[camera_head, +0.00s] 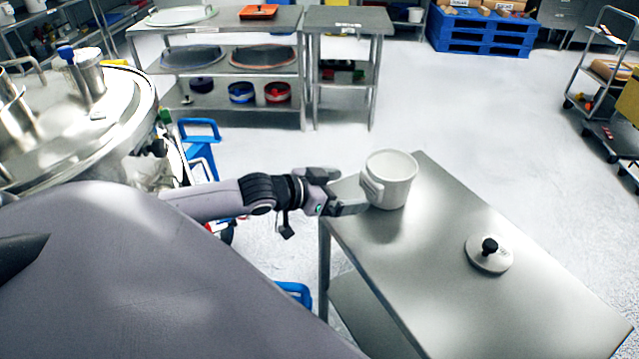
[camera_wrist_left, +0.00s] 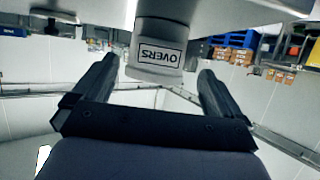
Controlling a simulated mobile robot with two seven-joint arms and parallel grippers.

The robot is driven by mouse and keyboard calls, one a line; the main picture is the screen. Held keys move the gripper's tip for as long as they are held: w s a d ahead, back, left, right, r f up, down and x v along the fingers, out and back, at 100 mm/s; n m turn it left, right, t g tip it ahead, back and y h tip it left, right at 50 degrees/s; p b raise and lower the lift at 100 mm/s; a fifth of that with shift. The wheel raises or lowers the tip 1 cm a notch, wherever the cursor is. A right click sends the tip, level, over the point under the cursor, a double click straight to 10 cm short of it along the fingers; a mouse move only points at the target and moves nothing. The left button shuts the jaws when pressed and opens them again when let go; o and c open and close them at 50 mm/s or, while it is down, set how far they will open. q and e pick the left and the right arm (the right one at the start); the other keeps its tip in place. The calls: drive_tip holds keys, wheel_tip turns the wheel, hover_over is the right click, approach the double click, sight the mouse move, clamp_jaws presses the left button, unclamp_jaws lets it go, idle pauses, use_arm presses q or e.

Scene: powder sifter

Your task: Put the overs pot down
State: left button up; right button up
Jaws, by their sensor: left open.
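The overs pot (camera_head: 396,180) is a white open-topped pot with a handle on its left side. It stands upright at the far left corner of the steel table (camera_head: 420,265). My left gripper (camera_head: 350,190) is open at the pot's left, its fingers close to the handle. In the left wrist view, which is upside down, the pot (camera_wrist_left: 157,35) shows its OVERS label between the two spread fingers (camera_wrist_left: 157,72). A gap shows between each finger and the pot there. My right gripper is not in view.
A white round lid with a black knob (camera_head: 489,254) lies on the steel table, right of the pot. The table between them is clear. The large steel sifter (camera_head: 75,120) stands at the left. Steel shelves (camera_head: 220,60) and blue pallets (camera_head: 480,35) stand at the back.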

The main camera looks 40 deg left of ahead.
use_arm(q)
drive_tip(key=shift+v, duration=3.1)
drive_tip(key=s+d+f+n+g+y, duration=0.1)
drive_tip(key=s+d+f, duration=0.5)
drive_tip(key=f, duration=0.3)
drive_tip(key=s+d+f+g+y, duration=0.1)
drive_tip(key=s+d+f, duration=0.6)
drive_tip(key=s+f, duration=0.2)
drive_tip(key=shift+d+f+n+y, duration=0.2)
drive_tip(key=shift+d+n+y, duration=0.1)
drive_tip(key=shift+n, duration=0.1)
drive_tip(key=shift+a, duration=0.1)
